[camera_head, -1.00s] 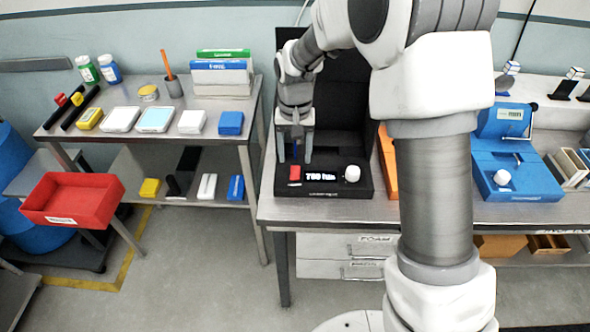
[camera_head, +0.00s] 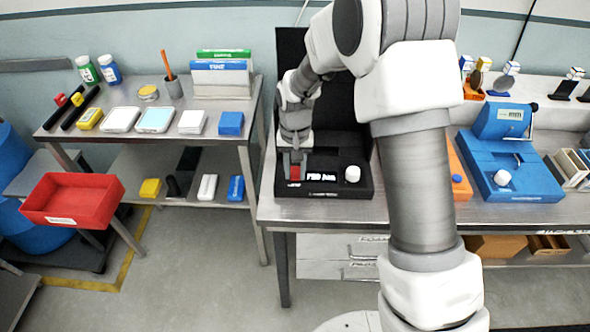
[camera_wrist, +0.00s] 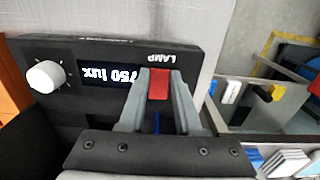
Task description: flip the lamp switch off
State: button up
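The lamp unit is a black box (camera_head: 345,190) on the metal bench, also seen upside down in the wrist view (camera_wrist: 110,52). It has a red switch (camera_wrist: 159,84) beside the word LAMP, a lit display (camera_wrist: 112,75) reading 750 lux, and a white knob (camera_wrist: 46,76). In the head view the red switch (camera_head: 295,173) is at the box's front left and the knob (camera_head: 352,173) at its right. The fingers hide part of the box face.
A blue device (camera_head: 515,165) and an orange item (camera_head: 458,178) stand to the right on the bench. A side table at left holds boxes and bottles, with a red bin (camera_head: 75,200) before it. The black back panel rises behind my gripper.

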grip_shut()
jog(key=shift+w+r+g+p, duration=0.25)
jog(key=shift+g+p, duration=0.25)
jog(key=shift+p, duration=0.4)
jog(key=shift+w+g+p, duration=0.2)
jog(key=shift+g+p, duration=0.65)
jog(key=shift+g, duration=0.15)
jog(key=shift+f, duration=0.1)
jog(key=o, duration=0.8)
grip_release()
